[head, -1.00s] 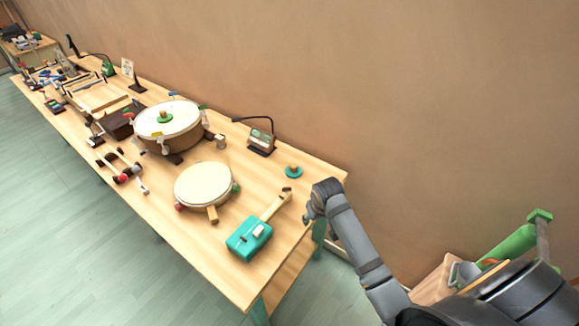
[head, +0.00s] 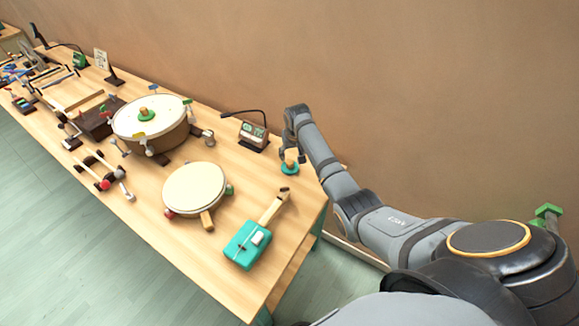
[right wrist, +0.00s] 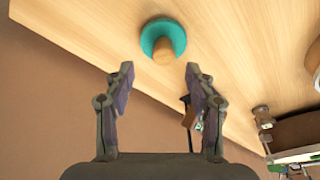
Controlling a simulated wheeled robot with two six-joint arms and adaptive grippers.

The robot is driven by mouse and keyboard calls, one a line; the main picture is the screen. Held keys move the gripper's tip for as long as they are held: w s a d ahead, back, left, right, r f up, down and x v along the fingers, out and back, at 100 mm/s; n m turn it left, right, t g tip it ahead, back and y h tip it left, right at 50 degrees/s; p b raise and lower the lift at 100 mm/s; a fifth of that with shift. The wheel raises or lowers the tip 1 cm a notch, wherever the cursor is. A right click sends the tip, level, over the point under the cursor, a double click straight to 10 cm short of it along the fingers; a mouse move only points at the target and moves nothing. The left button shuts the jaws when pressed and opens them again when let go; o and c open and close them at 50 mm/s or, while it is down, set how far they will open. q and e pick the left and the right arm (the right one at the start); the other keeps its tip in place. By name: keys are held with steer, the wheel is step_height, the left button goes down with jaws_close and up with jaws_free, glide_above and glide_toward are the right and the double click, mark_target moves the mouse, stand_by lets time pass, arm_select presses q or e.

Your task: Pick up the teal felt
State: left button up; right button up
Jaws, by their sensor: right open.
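The teal felt (head: 289,170) is a small teal disc with a wooden knob on top. It lies on the tabletop near the wall-side right end. In the right wrist view the felt (right wrist: 163,33) shows whole at the top centre, ahead of the fingertips. My right gripper (head: 291,152) is above the felt, and its fingers partly overlap it in the head view. In the right wrist view the gripper (right wrist: 160,80) is open, with nothing between its fingers. My left gripper is not in view.
A teal box with a wooden handle (head: 246,246) lies at the table's near end. A small round drum (head: 194,188) and a larger drum (head: 150,122) stand further left. A device with a curved black stem (head: 252,135) stands near the wall. Bare wood surrounds the felt.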

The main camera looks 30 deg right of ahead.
mark_target(290, 162)
steer(key=shift+w+f, duration=0.15)
steer(key=shift+f, duration=0.1)
steer(key=shift+a+f, duration=0.1)
steer(key=shift+f, duration=0.4)
steer(key=x, duration=0.4)
steer(key=shift+a, duration=0.15)
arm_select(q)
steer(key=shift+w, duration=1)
arm_select(e)
steer(key=c, duration=0.4)
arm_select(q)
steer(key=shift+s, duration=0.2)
arm_select(e)
jaws_close()
